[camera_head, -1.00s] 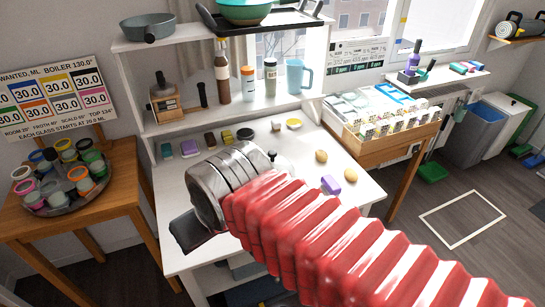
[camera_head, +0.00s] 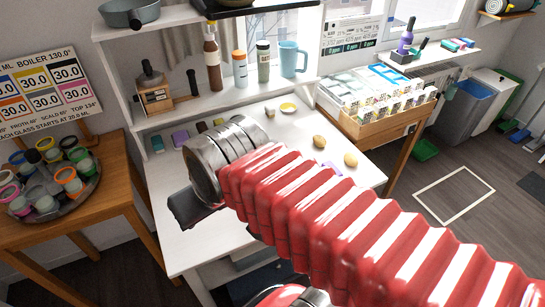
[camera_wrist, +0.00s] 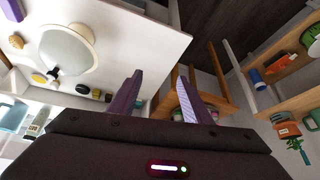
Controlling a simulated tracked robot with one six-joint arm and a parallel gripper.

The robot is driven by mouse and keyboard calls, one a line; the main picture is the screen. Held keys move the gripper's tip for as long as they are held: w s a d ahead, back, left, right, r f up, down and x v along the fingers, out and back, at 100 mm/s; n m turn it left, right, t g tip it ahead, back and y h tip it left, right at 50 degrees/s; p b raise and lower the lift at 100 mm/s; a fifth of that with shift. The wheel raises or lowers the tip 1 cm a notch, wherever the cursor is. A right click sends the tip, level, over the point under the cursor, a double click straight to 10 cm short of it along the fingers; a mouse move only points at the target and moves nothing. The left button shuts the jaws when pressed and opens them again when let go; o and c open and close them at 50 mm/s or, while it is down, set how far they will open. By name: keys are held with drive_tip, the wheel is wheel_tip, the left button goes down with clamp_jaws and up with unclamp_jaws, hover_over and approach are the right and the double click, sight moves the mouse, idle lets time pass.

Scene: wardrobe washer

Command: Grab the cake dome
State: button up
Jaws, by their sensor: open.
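The cake dome (camera_wrist: 68,52) shows in the wrist view at the upper left as a pale, rounded cover with a dark knob (camera_wrist: 53,75), on the white table (camera_wrist: 145,45). In the head view I cannot make it out; my arm covers part of the table. My gripper (camera_wrist: 155,97) is open, with two purple fingers and nothing between them. The fingers are to the right of the dome in the wrist view, apart from it. In the head view only a dark part of the gripper shows at the table's left edge.
Two tan round items (camera_head: 319,142) lie right of my arm, with a yellow dish (camera_head: 288,107) behind. Bottles and a blue mug (camera_head: 292,60) stand on the shelf. A side table (camera_head: 100,190) with a tray of jars is left.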

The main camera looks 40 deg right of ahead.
drive_tip(key=w+d+f+m+y, duration=0.25)
drive_tip(key=d+m, duration=0.25)
drive_tip(key=m, duration=0.4)
drive_tip(key=w+d+f+m+y, duration=0.2)
drive_tip(key=d+f+m+y, duration=0.15)
drive_tip(key=m, duration=0.55)
drive_tip(key=s+d+f+m+t+h, duration=0.1)
drive_tip(key=d+m+t+h, duration=0.4)
drive_tip(key=d+m, duration=1.2)
drive_tip(key=s+d+t, duration=0.1)
drive_tip(key=d+t, duration=0.2)
drive_tip(key=d, duration=0.4)
drive_tip(key=shift+f+h, duration=0.3)
drive_tip(key=shift+w, duration=0.1)
drive_tip(key=shift+x, duration=4.3)
drive_tip(key=shift+w+a, duration=0.1)
